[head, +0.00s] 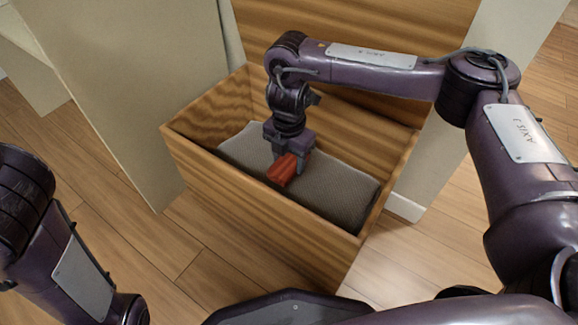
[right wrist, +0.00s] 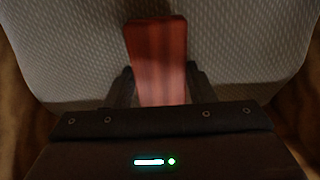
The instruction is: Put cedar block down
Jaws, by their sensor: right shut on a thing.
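The cedar block (head: 284,171) is reddish-brown and sits between the fingers of my right gripper (head: 290,160), which is shut on it. They are inside an open wooden drawer, over a grey textured towel (head: 340,185). In the right wrist view the block (right wrist: 157,55) extends forward from between the two dark fingertips (right wrist: 157,88), with the towel (right wrist: 230,45) behind it. I cannot tell whether the block touches the towel. My left arm shows at the lower left of the head view, but its gripper is out of frame.
The drawer (head: 262,222) has raised wooden walls around the towel, and my right forearm passes above its back right side. Pale panels (head: 140,80) stand to the left of the drawer. Bare plank floor (head: 130,245) lies in front.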

